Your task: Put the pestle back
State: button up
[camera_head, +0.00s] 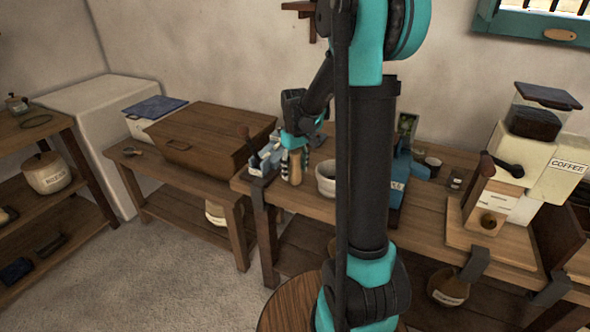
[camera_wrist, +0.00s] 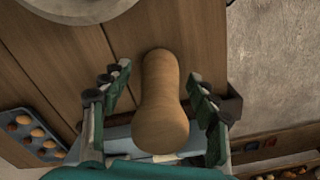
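The pestle (camera_wrist: 162,105) is a smooth tan wooden piece, seen end-on and large in the wrist view. My gripper (camera_wrist: 160,82) is open, with one finger on each side of the pestle and a visible gap on both sides. In the head view the pestle (camera_head: 296,168) shows as a small upright tan shape under my gripper (camera_head: 292,150), on the workbench (camera_head: 420,205). The mortar (camera_head: 326,180), a pale grey bowl, stands just right of it, partly behind my arm. The mortar's rim (camera_wrist: 75,8) also shows at the top left of the wrist view.
A tray of round brown things (camera_wrist: 35,135) is at the lower left of the wrist view. A blue scale-like device (camera_head: 398,190) and a coffee grinder (camera_head: 515,165) stand to the right. A wooden chest (camera_head: 208,138) stands left on a lower bench.

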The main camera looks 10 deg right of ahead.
aim_at(295, 151)
notch_tip(295, 151, up, 12)
jog(key=shift+r, duration=0.15)
dwell(0.6)
jog(key=shift+a, duration=0.1)
